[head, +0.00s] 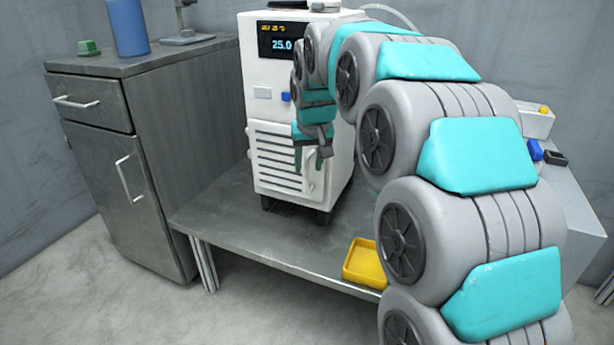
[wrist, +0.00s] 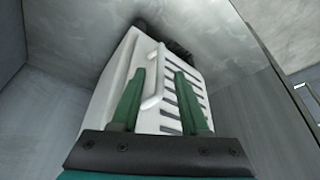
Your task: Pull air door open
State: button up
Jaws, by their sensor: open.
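A white machine (head: 335,70) stands on the grey bench, its display reading 25.0. Its air door is the louvred panel (head: 275,158) low on the front, and it looks closed. The door's white upright bar handle (head: 312,182) is at the panel's right edge in the head view. My gripper (head: 312,158) is in front of the door at the handle. In the wrist view my gripper (wrist: 160,78) has its two green fingers open, with the handle (wrist: 154,85) showing between them, nearer the left finger. I cannot tell whether a finger touches it.
A yellow tray (head: 364,264) lies at the bench's front edge (head: 270,259). A grey cabinet (head: 140,180) with a blue bottle (head: 128,28) on top stands to the left. The bench top (head: 215,200) left of the machine is clear.

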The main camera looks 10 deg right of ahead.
aim_at(308, 171)
jog(key=x, duration=0.4)
jog(key=shift+f, duration=0.3)
grip_shut()
dwell(1.1)
